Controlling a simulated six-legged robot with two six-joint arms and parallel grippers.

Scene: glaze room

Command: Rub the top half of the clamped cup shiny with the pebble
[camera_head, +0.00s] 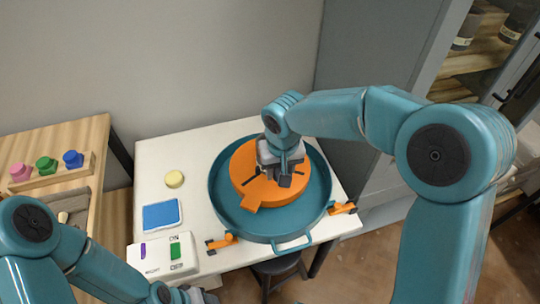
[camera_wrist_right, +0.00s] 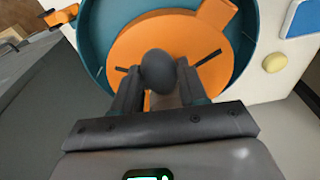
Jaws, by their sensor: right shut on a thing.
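A dark grey, smooth, rounded pebble (camera_wrist_right: 158,70) sits between the fingers of my right gripper (camera_wrist_right: 157,92) in the right wrist view. In the head view, my right gripper (camera_head: 282,178) is shut and hangs over the middle of the orange wheel disc (camera_head: 250,194). The disc has dark slots or bars and lies in a teal round basin (camera_head: 228,208). I cannot make out the clamped cup; the gripper and pebble cover the disc's middle. A small brownish patch shows below the pebble in the wrist view. My left gripper (camera_head: 198,296) is cut off at the bottom edge.
On the white table (camera_head: 200,150) are a yellow round piece (camera_head: 174,179), a blue pad (camera_head: 162,215) and a white switch box (camera_head: 160,258). Orange clamps (camera_head: 222,242) flank the basin. A wooden rack (camera_head: 55,177) with pink, green and blue pieces stands left; a cabinet is at right.

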